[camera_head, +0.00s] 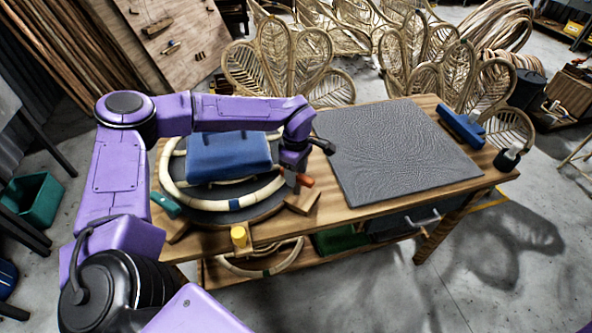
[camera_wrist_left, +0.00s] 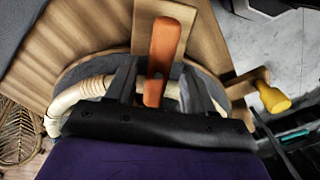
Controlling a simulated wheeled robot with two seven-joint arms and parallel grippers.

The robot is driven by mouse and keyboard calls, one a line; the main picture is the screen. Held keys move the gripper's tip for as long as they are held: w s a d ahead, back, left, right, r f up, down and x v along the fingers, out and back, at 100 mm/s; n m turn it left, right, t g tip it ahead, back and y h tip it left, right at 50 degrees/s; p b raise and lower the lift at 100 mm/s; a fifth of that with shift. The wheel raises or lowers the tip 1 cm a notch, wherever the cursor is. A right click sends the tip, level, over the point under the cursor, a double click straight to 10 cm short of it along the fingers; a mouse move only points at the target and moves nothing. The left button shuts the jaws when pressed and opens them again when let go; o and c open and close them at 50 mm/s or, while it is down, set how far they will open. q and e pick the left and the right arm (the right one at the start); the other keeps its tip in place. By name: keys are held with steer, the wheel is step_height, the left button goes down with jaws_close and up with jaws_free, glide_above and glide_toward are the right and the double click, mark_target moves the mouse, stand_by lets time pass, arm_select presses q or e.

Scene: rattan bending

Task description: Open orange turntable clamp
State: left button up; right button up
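The orange clamp handle (camera_head: 305,180) sits at the right front edge of the round turntable (camera_head: 236,215), beside a wooden block. A pale rattan ring (camera_head: 205,204) lies on the turntable around a blue form (camera_head: 228,160). My left gripper (camera_head: 293,176) is right at the orange clamp. In the left wrist view, the orange clamp handle (camera_wrist_left: 164,55) stands between the two dark fingers of my left gripper (camera_wrist_left: 158,85), with a visible gap on each side. The clamp's lower end is partly hidden by the gripper body. My right gripper is not in view.
A teal clamp (camera_head: 164,204) is at the turntable's left edge, and a yellow knob (camera_head: 239,236) is at the front. A dark textured mat (camera_head: 395,150) covers the right of the wooden table (camera_head: 350,218). A blue tool (camera_head: 461,127) lies beyond it.

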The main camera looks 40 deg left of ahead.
arm_select(q)
steer(key=shift+w+f, duration=0.1)
jaws_close()
steer(key=shift+n, duration=0.4)
steer(key=n, duration=0.3)
steer(key=shift+n, duration=0.4)
steer(key=n+b, duration=0.1)
steer(key=n, duration=0.3)
steer(key=n+b, duration=0.2)
steer(key=n, duration=0.3)
steer(key=shift+f+n, duration=0.1)
steer(key=shift+n, duration=0.3)
steer(key=shift+n+b, duration=0.55)
steer(key=shift+n, duration=1.15)
